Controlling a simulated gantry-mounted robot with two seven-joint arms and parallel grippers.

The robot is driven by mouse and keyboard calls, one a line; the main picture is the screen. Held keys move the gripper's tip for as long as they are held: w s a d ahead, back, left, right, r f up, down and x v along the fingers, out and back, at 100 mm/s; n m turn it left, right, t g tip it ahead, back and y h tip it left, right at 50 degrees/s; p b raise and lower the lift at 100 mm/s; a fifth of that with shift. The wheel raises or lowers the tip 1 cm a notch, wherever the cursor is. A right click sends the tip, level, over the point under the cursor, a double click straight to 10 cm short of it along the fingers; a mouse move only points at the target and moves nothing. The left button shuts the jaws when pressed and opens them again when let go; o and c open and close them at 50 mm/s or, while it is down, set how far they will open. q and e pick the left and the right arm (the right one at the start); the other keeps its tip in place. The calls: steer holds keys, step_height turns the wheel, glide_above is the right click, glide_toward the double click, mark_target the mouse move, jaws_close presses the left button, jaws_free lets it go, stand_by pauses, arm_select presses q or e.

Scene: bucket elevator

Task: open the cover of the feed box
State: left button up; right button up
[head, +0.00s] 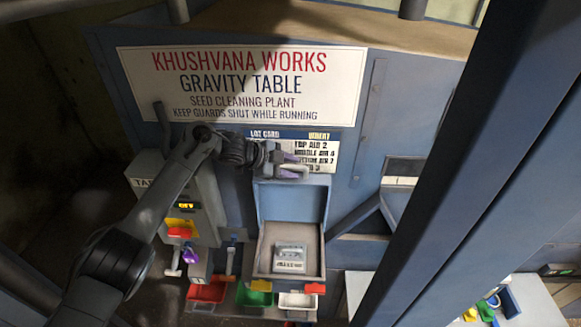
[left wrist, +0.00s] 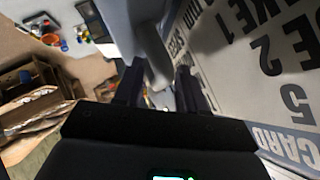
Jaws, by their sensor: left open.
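The feed box (head: 262,262) is an open-topped box at the lower middle of the head view. Its blue cover (head: 292,203) stands raised, nearly upright, at the back of the box. A pale handle (head: 293,170) shows at the cover's top edge. My left gripper (head: 284,160) is at that handle, in front of the lot card board. In the left wrist view, the open fingers (left wrist: 160,88) have a pale grey bar, likely the handle (left wrist: 158,68), between them. Whether they touch it I cannot tell. My right gripper is not in view.
A pale labelled block (head: 290,256) lies inside the box. Red, green and white bins (head: 254,296) sit below its front. A grey control box (head: 190,190) stands to the left. A large blue post (head: 480,165) crosses the right side.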

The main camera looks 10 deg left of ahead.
arm_select(q)
steer(key=b+v, duration=0.3)
steer(key=v, duration=0.7)
steer(key=shift+s+r+b, duration=0.15)
steer(key=shift+r+b, duration=0.1)
steer(key=shift+b, duration=0.05)
steer(key=shift+a, duration=0.1)
